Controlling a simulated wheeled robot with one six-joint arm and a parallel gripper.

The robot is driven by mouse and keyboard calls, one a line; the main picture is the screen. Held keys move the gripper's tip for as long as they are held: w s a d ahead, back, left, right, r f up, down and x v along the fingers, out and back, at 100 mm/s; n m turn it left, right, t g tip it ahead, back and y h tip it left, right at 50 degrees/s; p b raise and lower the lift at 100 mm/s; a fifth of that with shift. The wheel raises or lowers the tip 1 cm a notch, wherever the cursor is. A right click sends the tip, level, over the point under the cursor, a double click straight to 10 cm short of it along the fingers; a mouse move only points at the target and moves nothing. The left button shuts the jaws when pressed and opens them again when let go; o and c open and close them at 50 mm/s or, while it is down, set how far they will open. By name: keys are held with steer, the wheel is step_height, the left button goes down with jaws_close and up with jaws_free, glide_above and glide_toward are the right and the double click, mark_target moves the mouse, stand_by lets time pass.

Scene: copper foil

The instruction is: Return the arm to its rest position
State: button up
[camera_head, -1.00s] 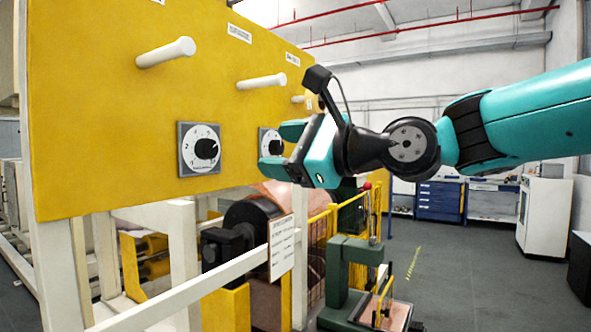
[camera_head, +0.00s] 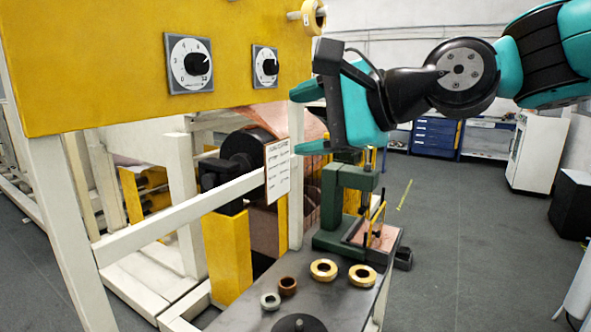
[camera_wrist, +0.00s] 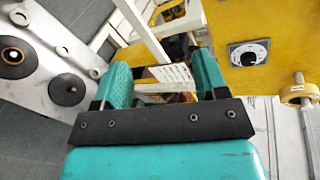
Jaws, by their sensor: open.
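My arm with teal links reaches in from the right in the head view. My gripper (camera_head: 306,120) is open and empty, its two teal fingers pointing left towards the yellow panel (camera_head: 110,70). It hangs to the right of the right-hand dial (camera_head: 265,66) and appears apart from it. In the wrist view the fingers of my gripper (camera_wrist: 162,78) stand wide apart, with a white label sheet (camera_wrist: 172,76) seen between them.
A left dial (camera_head: 190,64) is on the panel. A yellow ring (camera_head: 313,17) sits on a peg. Below, a dark tabletop (camera_head: 245,318) carries several rings and a green press (camera_head: 345,205). Open floor (camera_head: 450,240) lies to the right.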

steer(key=s+d+f+n+g+h, duration=0.3)
steer(key=s+d+f+n, duration=0.3)
steer(key=s+f+n, duration=0.2)
steer(key=s+d+f+n+g+h+b, duration=0.1)
steer(key=s+d+f+n+g+h, duration=0.3)
steer(key=s+d+f+n, duration=0.3)
steer(key=s+f+n+h, duration=0.1)
steer(key=s+f+n, duration=0.1)
steer(key=s+f, duration=0.3)
steer(key=shift+d+f, duration=0.15)
steer(key=shift+f, duration=0.3)
